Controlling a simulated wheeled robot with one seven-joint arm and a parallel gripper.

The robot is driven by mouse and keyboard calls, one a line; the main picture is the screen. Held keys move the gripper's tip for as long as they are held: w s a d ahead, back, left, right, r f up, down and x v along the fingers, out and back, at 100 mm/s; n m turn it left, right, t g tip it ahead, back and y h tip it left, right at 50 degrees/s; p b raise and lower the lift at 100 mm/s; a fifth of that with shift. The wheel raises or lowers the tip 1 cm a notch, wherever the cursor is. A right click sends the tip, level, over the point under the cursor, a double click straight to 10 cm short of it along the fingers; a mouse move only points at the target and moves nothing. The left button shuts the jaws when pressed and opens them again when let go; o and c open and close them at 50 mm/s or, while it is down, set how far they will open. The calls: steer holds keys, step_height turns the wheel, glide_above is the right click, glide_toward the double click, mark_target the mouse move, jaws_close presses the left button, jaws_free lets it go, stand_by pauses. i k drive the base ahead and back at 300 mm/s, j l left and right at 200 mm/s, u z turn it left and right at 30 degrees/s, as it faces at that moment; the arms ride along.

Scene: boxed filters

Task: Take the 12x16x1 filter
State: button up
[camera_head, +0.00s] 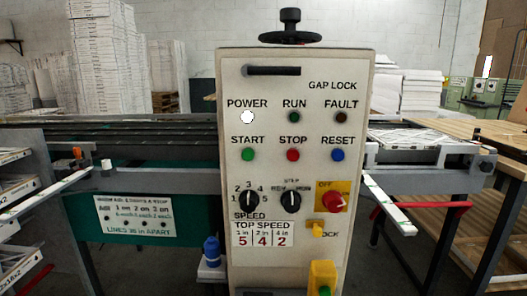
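No 12x16x1 label can be read in the head view. Boxed filters (16,272) lie in a rack at the lower left edge, cut off by the frame. One of their labels seems to end in "x2", but the print is too small and tilted to be sure. White framed filters (418,137) lie flat on the machine bed at the right; no size shows on them. My gripper is not in view.
A grey control panel (320,125) with buttons and knobs stands close in the centre and blocks the middle. A wooden table (470,128) stands at the right. Tall white stacks (105,60) stand at the back left. A blue bottle (211,251) is beside the panel.

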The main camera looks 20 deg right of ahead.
mark_target(388, 139)
steer(key=z, duration=0.95)
steer(key=i+j+z, duration=0.1)
steer(key=i+z, duration=0.3)
steer(key=i+j+z, duration=0.2)
steer(key=z, duration=0.2)
steer(key=i+j+z, duration=0.4)
steer(key=k+l, duration=0.05)
steer(key=l, duration=0.05)
